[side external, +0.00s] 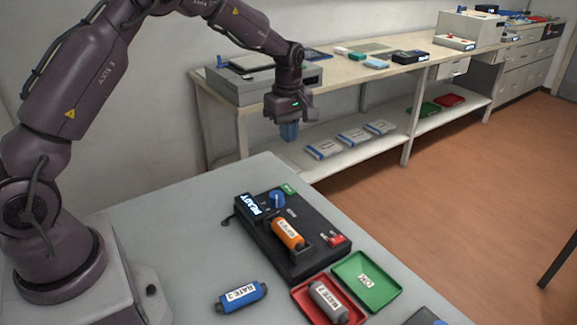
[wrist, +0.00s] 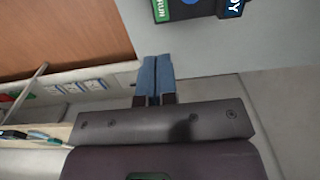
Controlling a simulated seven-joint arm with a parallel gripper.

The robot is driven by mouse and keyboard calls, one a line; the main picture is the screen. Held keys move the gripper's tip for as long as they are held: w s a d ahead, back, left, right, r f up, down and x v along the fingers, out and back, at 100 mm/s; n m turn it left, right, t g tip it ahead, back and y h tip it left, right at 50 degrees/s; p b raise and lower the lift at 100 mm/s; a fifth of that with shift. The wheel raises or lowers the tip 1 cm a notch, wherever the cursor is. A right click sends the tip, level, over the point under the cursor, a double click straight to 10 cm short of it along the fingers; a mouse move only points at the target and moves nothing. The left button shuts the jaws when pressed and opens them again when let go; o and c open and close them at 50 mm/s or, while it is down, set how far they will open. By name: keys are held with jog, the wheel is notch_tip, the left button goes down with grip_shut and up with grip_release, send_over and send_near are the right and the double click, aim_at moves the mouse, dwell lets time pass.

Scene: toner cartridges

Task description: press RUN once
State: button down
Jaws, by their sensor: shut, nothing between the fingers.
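The black machine (side external: 300,258) stands on the grey table, its display (side external: 251,206) reading READY. A green RUN button (side external: 290,189) is at its far corner; part of it, with the RUN lettering, shows at the top of the wrist view (wrist: 190,8). An orange cartridge (side external: 288,234) lies in the machine's cradle. My gripper (side external: 289,131) is shut and empty, pointing down, high above and beyond the machine's far end. Its blue fingertips (wrist: 156,75) are together and clear of the button in the wrist view.
A blue knob (side external: 277,199) and a red control (side external: 336,240) are also on the machine. A blue cartridge (side external: 243,297) lies on the table. A red tray (side external: 299,292) holds a grey cartridge (side external: 328,301), beside an empty green tray (side external: 382,296). A bench (side external: 345,75) stands behind.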

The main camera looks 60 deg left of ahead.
aim_at(288, 189)
notch_tip(288, 189, down, 14)
jog(key=shift+r, duration=0.2)
jog(key=shift+f, duration=0.1)
dwell(0.3)
jog(key=shift+f, duration=0.4)
jog(key=shift+s+f, duration=0.15)
jog(key=shift+f, duration=0.45)
notch_tip(288, 189, up, 15)
jog(key=shift+w, duration=0.45)
jog(key=shift+a+r, duration=0.1)
